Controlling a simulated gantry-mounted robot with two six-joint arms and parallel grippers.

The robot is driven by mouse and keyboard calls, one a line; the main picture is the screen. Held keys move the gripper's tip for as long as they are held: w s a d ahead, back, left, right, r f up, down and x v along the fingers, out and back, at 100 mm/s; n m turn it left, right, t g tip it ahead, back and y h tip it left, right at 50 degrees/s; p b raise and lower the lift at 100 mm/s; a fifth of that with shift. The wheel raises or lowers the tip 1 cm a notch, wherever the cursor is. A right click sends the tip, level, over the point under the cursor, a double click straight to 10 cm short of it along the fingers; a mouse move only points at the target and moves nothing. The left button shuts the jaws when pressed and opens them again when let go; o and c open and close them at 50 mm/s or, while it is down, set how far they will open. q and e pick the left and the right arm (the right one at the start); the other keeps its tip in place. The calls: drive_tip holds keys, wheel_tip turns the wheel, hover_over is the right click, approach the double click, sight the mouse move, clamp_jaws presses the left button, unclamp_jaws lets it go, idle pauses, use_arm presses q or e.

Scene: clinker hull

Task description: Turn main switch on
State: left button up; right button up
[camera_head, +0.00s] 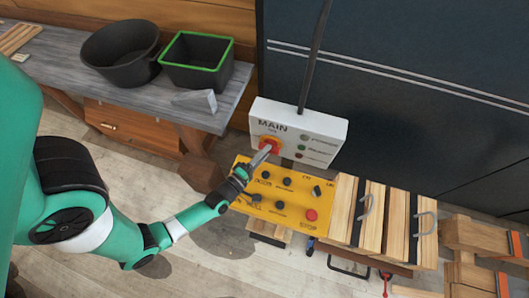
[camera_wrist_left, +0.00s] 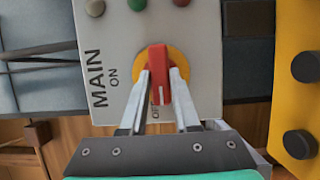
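The main switch is a red knob on a yellow disc, on a white box (camera_head: 322,127) marked MAIN. In the left wrist view the red knob (camera_wrist_left: 158,62) has a white mark at its lower end, pointing toward the OFF label; the ON label (camera_wrist_left: 113,78) is to its left. My left gripper (camera_head: 264,154) is at the switch, covering part of it in the head view. In the left wrist view its two fingers (camera_wrist_left: 160,85) lie on either side of the knob, very close to it. Whether they press on it is not clear. My right gripper is not in view.
A yellow control panel (camera_head: 254,212) with black knobs and a red button sits just below the box. Green and red lights are on the box's right side. A black cable (camera_head: 314,55) rises from it. A bench with two black bins (camera_head: 122,52) stands left; wooden planks (camera_head: 398,222) lie right.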

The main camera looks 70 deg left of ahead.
use_arm(q)
clamp_jaws()
drive_tip(key=shift+w+d+r+m+g+y+p, duration=0.2)
drive_tip(key=shift+m+g+p, duration=0.85)
drive_tip(key=shift+m, duration=1.2)
drive_tip(key=shift+w+r+m+g+y+p, duration=0.2)
drive_tip(key=shift+m+g+p, duration=0.55)
drive_tip(key=shift+m+g, duration=1.05)
drive_tip(key=shift+w+d+r+m+g+y+p, duration=0.25)
drive_tip(key=shift+m+g+p, duration=0.6)
drive_tip(key=shift+m, duration=1.8)
drive_tip(key=shift+s+a+f, duration=0.1)
drive_tip(key=shift+s+a, duration=0.05)
drive_tip(key=shift+s, duration=0.1)
